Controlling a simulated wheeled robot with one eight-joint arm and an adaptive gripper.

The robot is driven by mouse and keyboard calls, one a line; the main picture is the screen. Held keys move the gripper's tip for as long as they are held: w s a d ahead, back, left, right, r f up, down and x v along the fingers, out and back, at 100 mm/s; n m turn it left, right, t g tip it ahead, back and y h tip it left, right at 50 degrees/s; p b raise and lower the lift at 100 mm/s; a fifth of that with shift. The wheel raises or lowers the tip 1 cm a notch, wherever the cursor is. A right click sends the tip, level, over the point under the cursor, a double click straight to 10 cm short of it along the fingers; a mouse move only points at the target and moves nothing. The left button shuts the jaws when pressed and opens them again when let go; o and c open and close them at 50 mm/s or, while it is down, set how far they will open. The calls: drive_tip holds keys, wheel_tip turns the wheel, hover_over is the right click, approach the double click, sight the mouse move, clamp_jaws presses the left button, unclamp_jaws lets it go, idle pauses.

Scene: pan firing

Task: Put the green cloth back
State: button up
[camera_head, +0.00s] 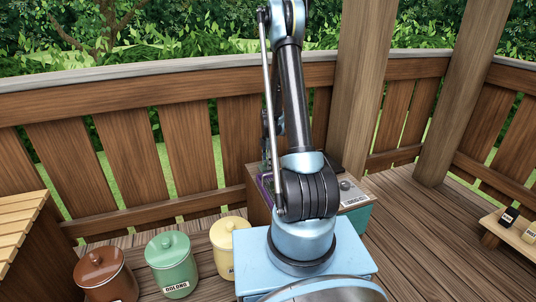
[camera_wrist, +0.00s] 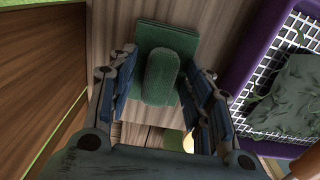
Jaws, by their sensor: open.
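In the wrist view, a green rounded roll (camera_wrist: 161,78), which looks like the green cloth, lies over a flat darker green piece (camera_wrist: 165,37) on a wooden surface. I cannot tell whether the two are one cloth. My gripper (camera_wrist: 160,66) is open, with one finger on the left of the roll and one on the right. Small gaps seem to show between the fingers and the roll; contact is unclear. In the head view, my arm hides the gripper and the cloth.
A purple-rimmed mesh tray (camera_wrist: 242,75) holding grey-green leafy stuff (camera_wrist: 293,92) is close on the right. In the head view, brown (camera_head: 104,275), green (camera_head: 172,266) and yellow (camera_head: 224,246) canisters stand at left, and a low table (camera_head: 507,233) at right. A wooden railing closes the back.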

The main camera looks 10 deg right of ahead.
wheel_tip(320, 180, up, 17)
drive_tip(key=s+r+m, duration=0.5)
drive_tip(key=s+r, duration=0.3)
drive_tip(key=s, duration=0.3)
drive_tip(key=s+r+m+t, duration=0.2)
drive_tip(key=s+m, duration=0.7)
drive_tip(key=s, duration=1.2)
drive_tip(key=s+f+m, duration=0.5)
drive_tip(key=s+m, duration=0.1)
drive_tip(key=s, duration=0.2)
drive_tip(key=shift+s+a+f, duration=0.2)
drive_tip(key=shift+s+a, duration=0.15)
drive_tip(key=shift+s, duration=0.05)
